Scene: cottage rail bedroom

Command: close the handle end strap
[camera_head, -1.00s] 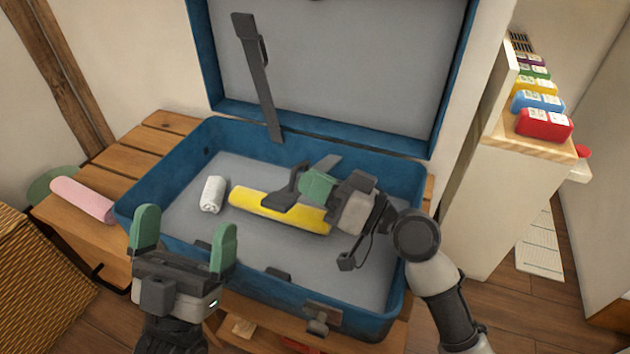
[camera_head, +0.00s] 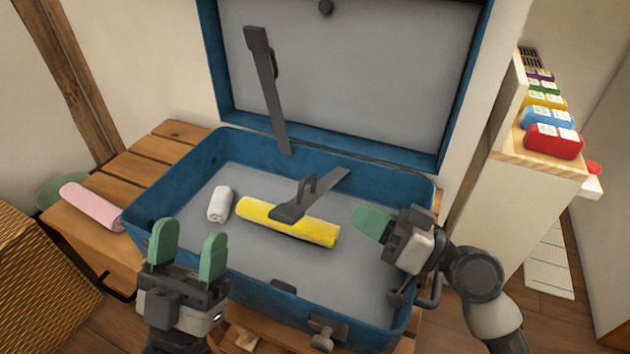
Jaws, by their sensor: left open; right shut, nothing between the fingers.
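The open blue suitcase (camera_head: 180,195) stands on a slatted wooden bench, lid raised. One dark strap (camera_head: 310,194) runs from the back inside and lies across a yellow roll (camera_head: 322,231), a grip loop standing on its end. A second dark strap (camera_head: 268,95) stands upright against the raised lid at the left. I cannot tell for certain which is the handle end strap. My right gripper (camera_head: 372,222) is shut and empty over the right part of the case, apart from the strap. My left gripper (camera_head: 187,245) is open and empty before the front left corner.
A small white roll (camera_head: 220,204) lies in the case left of the yellow one. A pink roll (camera_head: 91,207) lies on the bench (camera_head: 150,152). A wicker basket (camera_head: 40,275) stands at the left, a shelf (camera_head: 530,172) with coloured packs at the right.

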